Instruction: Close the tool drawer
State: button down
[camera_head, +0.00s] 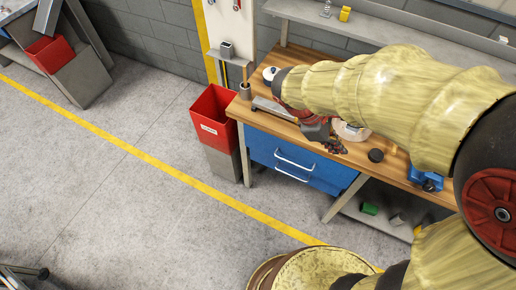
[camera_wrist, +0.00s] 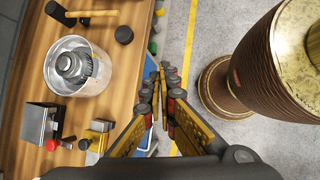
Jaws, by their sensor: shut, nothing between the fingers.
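The blue drawer unit (camera_head: 262,150) is under the left part of the wooden workbench, with two pale bar handles on its front. The upper handle (camera_head: 295,160) and lower handle (camera_head: 292,176) are close together. I cannot tell for sure how far either drawer stands out. My gripper (camera_head: 337,147) is by the bench's front edge, above and right of the handles, with a visible gap to them. In the wrist view my gripper (camera_wrist: 163,85) is shut and empty, its fingertips over the floor beside the bench edge. Only slivers of blue show below the bench there.
The workbench top (camera_wrist: 125,65) holds a metal pot (camera_wrist: 75,65), a hammer (camera_wrist: 85,14), a dark round puck (camera_wrist: 124,35) and a metal block (camera_wrist: 40,122). A red bin (camera_head: 212,115) stands left of the drawers. The floor (camera_head: 185,220) before them is clear.

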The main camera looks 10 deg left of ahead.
aim_at(260, 143)
jog(key=w+a+f+n+t+h, duration=0.6)
jog(key=w+a+f+n, duration=0.3)
jog(key=a+f+n, duration=0.6)
jog(key=s+a+f+n+t+y+p, duration=0.1)
jog(key=s+a+f+n+t+y, duration=0.15)
jog(key=a+f+n+t, duration=0.55)
jog(key=s+a+f+n+t+y+p, duration=0.15)
jog(key=a+f+n+y, duration=0.35)
jog(key=f+n, duration=0.7)
jog(key=shift+m+t+h, duration=0.3)
jog(key=shift+t+h, duration=0.05)
jog(key=shift+t, duration=0.1)
jog(key=x, duration=0.4)
jog(key=a+b+x, duration=0.1)
jog(key=x, duration=0.4)
jog(key=f+b+x, duration=0.1)
jog(key=x, duration=0.3)
jog(key=shift+w+a, duration=0.15)
jog(key=shift+w, duration=0.25)
jog(key=shift+w, duration=0.1)
jog(key=b+x, duration=0.1)
jog(key=x, duration=0.3)
jog(key=shift+w+f, duration=0.1)
jog(key=shift+w, duration=0.25)
